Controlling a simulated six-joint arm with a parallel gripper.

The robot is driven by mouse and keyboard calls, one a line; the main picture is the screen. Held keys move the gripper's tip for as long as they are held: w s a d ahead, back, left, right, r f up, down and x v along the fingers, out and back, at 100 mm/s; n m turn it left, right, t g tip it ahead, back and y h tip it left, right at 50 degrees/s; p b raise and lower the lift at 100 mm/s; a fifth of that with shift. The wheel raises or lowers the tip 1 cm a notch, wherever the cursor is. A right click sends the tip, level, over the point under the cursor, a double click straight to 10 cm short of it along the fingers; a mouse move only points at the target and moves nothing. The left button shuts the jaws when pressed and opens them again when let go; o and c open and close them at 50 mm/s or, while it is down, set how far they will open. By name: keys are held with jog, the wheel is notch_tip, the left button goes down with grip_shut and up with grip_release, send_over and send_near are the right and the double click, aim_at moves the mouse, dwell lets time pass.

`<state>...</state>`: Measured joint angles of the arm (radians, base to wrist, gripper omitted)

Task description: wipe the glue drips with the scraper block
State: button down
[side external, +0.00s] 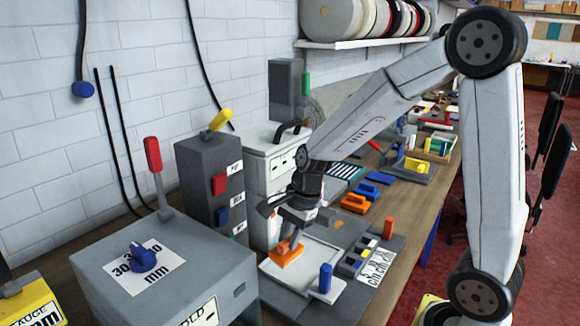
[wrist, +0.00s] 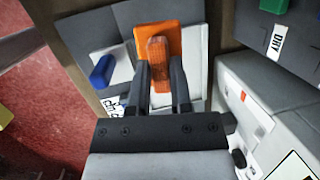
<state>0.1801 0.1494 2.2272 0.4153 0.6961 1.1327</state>
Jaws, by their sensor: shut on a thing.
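The scraper block (side external: 286,254) is orange with an upright grip, and it is at the left part of a shallow white tray (side external: 322,252). My gripper (side external: 292,236) is above it with its jaws shut on the grip. In the wrist view the two dark fingers (wrist: 160,82) stand either side of the translucent orange grip (wrist: 158,50), with the orange base (wrist: 172,32) beyond. I cannot tell whether the base touches the tray. A small amber-brown spot (side external: 338,223) lies beyond the tray. No glue drip is clear on the tray, and the block hides part of it.
A blue upright handle (side external: 325,277) stands at the tray's near corner. A grey machine box (side external: 190,270) and a white cabinet (side external: 266,170) crowd the left and back. Orange blocks (side external: 355,203) lie behind.

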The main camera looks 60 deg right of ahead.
jog(key=c, duration=1.3)
grip_release()
grip_shut()
notch_tip(320, 180, up, 13)
jog(key=w+d+m+t+h, duration=0.1)
jog(key=w+d+m+h, duration=0.15)
jog(key=d+m, duration=1.95)
jog(key=d+f+n, duration=0.3)
jog(key=f, duration=0.8)
jog(key=shift+d+n, duration=0.35)
jog(key=shift+n, duration=0.05)
jog(key=shift+s+f, duration=0.1)
